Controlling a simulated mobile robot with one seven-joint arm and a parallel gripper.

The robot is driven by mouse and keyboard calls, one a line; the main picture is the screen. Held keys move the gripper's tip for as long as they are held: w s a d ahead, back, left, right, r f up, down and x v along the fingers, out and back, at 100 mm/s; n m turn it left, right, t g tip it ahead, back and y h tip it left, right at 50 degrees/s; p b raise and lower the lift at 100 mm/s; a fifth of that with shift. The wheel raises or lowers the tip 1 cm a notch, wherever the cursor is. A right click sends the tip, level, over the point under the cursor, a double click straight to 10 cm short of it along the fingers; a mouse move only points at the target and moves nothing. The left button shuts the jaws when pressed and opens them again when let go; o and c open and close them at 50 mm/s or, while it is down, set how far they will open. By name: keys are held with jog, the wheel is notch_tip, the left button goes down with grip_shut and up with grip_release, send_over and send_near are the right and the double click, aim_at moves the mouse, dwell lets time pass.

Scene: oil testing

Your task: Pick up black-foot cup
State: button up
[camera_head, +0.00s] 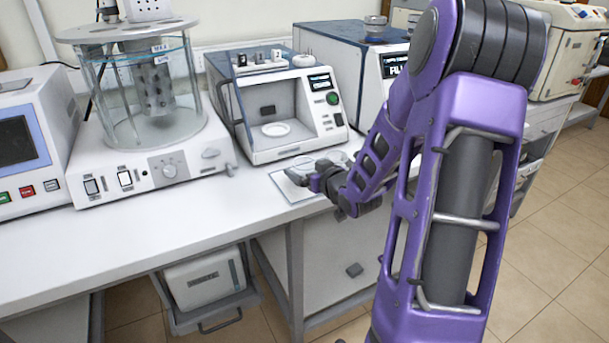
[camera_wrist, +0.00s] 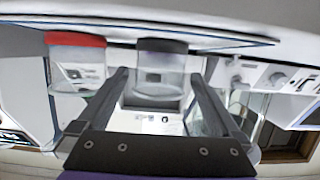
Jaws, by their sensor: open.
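The wrist view is upside down. In it the black-foot cup (camera_wrist: 161,62), clear with a dark foot, stands on a pale mat. The two fingers of my gripper (camera_wrist: 160,76) are apart, one on each side of the cup in the picture. I see no contact, and the depth between them is hard to judge. A red-foot cup (camera_wrist: 77,68) stands beside it, outside the fingers to the left. In the head view my gripper (camera_head: 318,176) is low over the bench's front edge, and it mostly hides the cups.
The mat (camera_head: 291,187) lies near the bench edge. Behind it stands a tester with an open chamber (camera_head: 285,105). To the left is a large glass bath (camera_head: 150,95) on a white base. The bench front (camera_head: 150,235) is clear on the left.

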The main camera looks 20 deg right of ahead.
aim_at(300, 165)
jog(key=x, duration=0.4)
jog(key=shift+w+f, duration=0.1)
jog(key=shift+w, duration=0.15)
jog(key=c, duration=1.4)
notch_tip(300, 165, up, 10)
jog(key=shift+r+p, duration=0.1)
jog(key=shift+p, duration=0.95)
